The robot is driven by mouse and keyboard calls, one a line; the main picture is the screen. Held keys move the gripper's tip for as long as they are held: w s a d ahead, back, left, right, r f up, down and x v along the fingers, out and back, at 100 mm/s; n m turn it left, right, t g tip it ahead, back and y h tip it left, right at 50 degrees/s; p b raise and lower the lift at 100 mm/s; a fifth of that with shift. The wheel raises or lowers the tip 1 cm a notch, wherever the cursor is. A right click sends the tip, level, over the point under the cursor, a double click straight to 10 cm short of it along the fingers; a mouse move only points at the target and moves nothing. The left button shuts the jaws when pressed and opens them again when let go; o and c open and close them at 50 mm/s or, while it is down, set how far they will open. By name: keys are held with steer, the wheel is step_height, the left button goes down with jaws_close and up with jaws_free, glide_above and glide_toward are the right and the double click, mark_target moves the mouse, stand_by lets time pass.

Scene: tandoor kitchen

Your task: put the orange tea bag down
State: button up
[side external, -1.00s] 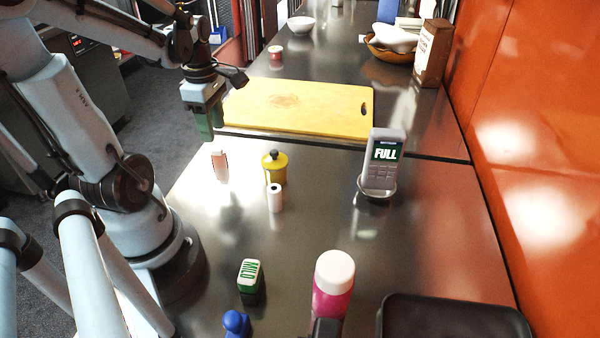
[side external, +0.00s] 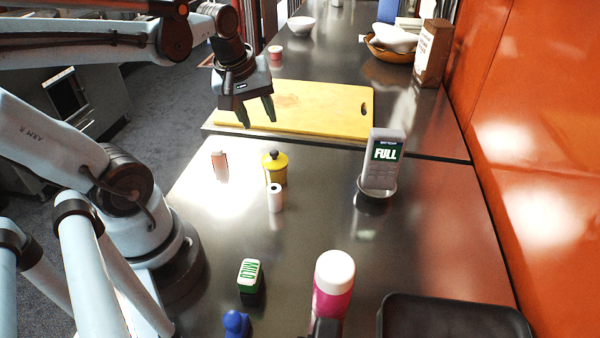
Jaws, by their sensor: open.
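A small orange-pink and white item (side external: 220,166), which looks like the orange tea bag, is on the steel counter (side external: 310,240), left of the yellow pot. Glare around it makes its exact shape hard to tell. My gripper (side external: 258,122) is open with nothing between its fingers. It points down in front of the left part of the yellow cutting board, above and to the right of the orange item and apart from it.
A yellow lidded pot (side external: 275,168) and a white cylinder (side external: 275,198) stand close by. A grey device reading FULL (side external: 383,160) stands to the right. A green MILD box (side external: 250,278), a pink bottle (side external: 333,285) and a black tray (side external: 455,318) are nearer. The yellow board (side external: 330,105) lies behind.

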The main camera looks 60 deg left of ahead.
steer(key=w+d+m+t+h, duration=0.1)
steer(key=w+d+m+t, duration=0.1)
steer(key=d+m, duration=0.8)
steer(key=shift+w+m+t, duration=0.3)
steer(key=shift+m+t, duration=0.5)
steer(key=shift+m, duration=0.6)
